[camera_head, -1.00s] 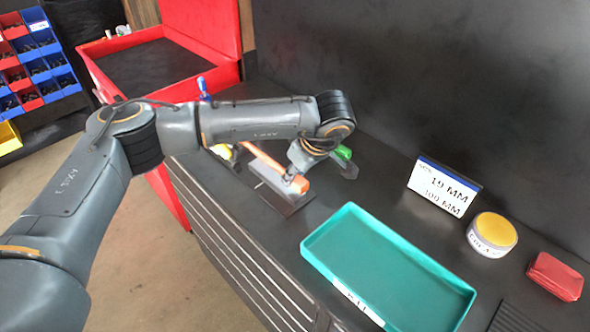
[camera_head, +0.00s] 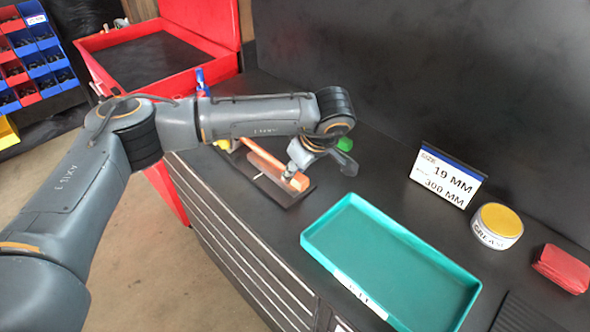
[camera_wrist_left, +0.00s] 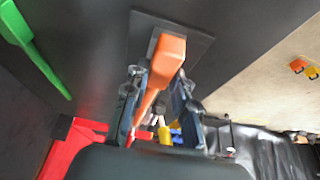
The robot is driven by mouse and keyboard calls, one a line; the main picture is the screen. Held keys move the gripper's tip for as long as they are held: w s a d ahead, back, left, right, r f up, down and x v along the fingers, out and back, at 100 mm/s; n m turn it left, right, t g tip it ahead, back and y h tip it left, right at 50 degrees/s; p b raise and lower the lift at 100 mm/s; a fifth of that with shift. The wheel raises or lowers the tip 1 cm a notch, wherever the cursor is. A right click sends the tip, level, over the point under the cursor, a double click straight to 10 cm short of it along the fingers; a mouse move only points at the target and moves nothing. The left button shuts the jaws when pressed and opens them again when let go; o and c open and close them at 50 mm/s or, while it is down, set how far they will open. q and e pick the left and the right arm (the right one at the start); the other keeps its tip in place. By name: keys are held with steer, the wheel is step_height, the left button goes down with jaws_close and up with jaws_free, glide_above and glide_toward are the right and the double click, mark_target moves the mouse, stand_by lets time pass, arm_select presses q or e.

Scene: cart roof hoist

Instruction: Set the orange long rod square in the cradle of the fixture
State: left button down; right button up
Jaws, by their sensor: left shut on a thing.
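The orange long rod (camera_head: 262,155) runs lengthwise over the fixture (camera_head: 289,198), a dark plate with a grey cradle, on the black bench. Its thick near end sticks out beyond my gripper. My left gripper (camera_head: 290,172) comes from above and is shut on the rod near that end. In the left wrist view the rod (camera_wrist_left: 167,60) passes between the two fingers, with the plate (camera_wrist_left: 198,45) behind it. The arm hides part of the rod's far half. I cannot tell whether the rod touches the cradle floor. My right gripper is not in view.
A teal tray (camera_head: 318,236) lies in front right of the fixture. A green-handled tool (camera_head: 345,144) is just behind the gripper. A red toolbox (camera_head: 215,75) is at back left.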

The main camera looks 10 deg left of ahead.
arm_select(q)
steer(key=shift+f, duration=0.15)
stand_by(0.4)
steer(key=c, duration=1)
jaws_free()
steer(key=v, duration=1.2)
steer(key=shift+s, duration=0.1)
